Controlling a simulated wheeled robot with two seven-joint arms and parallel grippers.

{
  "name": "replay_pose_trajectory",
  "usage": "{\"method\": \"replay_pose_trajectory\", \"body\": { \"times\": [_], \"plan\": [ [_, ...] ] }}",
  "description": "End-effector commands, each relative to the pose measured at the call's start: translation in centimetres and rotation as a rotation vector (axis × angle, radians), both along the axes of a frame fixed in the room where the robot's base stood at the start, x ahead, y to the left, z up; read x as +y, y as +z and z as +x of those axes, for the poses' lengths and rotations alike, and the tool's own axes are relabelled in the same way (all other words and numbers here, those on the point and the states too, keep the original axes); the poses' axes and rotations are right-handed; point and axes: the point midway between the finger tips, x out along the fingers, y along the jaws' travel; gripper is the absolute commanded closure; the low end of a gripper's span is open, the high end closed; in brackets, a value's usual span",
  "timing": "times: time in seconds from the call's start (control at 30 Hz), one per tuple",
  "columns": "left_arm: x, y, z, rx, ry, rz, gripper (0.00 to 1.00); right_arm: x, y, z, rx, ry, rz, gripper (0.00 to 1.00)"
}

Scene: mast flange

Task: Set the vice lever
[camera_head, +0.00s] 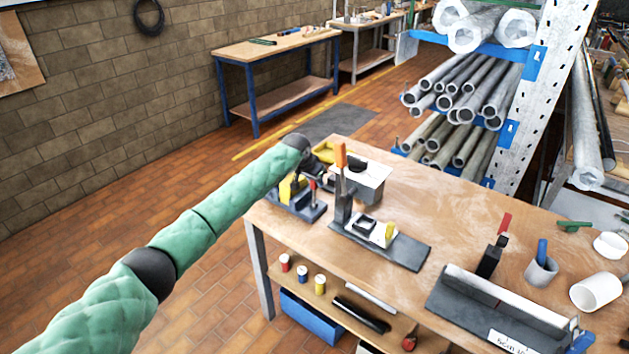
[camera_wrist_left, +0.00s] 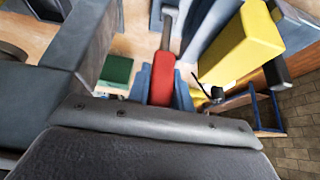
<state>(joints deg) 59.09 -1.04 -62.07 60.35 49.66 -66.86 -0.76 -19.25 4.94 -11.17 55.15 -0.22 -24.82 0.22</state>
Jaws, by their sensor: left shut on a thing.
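The vice (camera_head: 305,210) is a low blue-grey block with yellow parts at the table's far left corner. Its lever has a red grip (camera_head: 313,185), seen just below my left gripper in the head view. In the left wrist view the lever's red grip (camera_wrist_left: 161,75) lies between the blue-grey fingertips of my left gripper (camera_wrist_left: 162,93), which is shut on it. A grey rod runs on from the red grip to the top of that view. A yellow block (camera_wrist_left: 240,45) is close on the right. My arm partly hides the vice in the head view. My right gripper is out of view.
An orange-handled upright tool (camera_head: 341,185) stands on a dark plate beside the vice, with a grey box (camera_head: 365,178) behind it. Another fixture (camera_head: 500,300) and white cups stand at the right. A pipe rack (camera_head: 470,100) stands behind.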

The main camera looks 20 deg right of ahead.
Motion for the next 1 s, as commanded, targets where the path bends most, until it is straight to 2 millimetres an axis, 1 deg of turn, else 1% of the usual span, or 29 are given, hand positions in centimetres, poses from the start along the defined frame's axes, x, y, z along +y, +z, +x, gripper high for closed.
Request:
{"method": "replay_pose_trajectory", "body": {
  "times": [0.1, 0.13, 0.2, 0.23, 0.53, 0.67, 0.7, 0.8, 1.0],
  "plan": [
    [0.0, 0.0, 0.0, -0.001, 0.0, -0.001, 1.0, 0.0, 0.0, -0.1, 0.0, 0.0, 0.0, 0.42],
    [0.0, 0.0, 0.0, -0.001, 0.0, -0.001, 0.74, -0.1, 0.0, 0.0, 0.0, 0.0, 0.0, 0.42],
    [0.0, 0.0, 0.0, -0.001, 0.0, -0.001, 0.61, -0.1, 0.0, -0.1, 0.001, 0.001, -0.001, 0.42],
    [0.0, 0.0, 0.0, -0.001, 0.0, -0.002, 0.56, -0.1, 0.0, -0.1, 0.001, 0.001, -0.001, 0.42],
    [0.0, 0.1, 0.0, -0.001, 0.0, -0.002, 0.56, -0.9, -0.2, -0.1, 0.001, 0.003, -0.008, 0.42],
    [0.4, 0.7, -0.2, -0.003, -0.001, -0.003, 0.56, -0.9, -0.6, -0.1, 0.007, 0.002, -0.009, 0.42],
    [0.6, 1.1, -0.4, -0.002, -0.001, -0.002, 0.56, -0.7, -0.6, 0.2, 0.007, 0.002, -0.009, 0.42],
    [1.2, 2.4, -0.8, -0.003, 0.0, -0.002, 0.56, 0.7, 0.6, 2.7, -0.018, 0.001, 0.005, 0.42],
    [2.2, 4.8, -1.6, -0.002, 0.0, -0.001, 0.56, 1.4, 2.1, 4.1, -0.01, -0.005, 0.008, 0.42]
  ]
}}
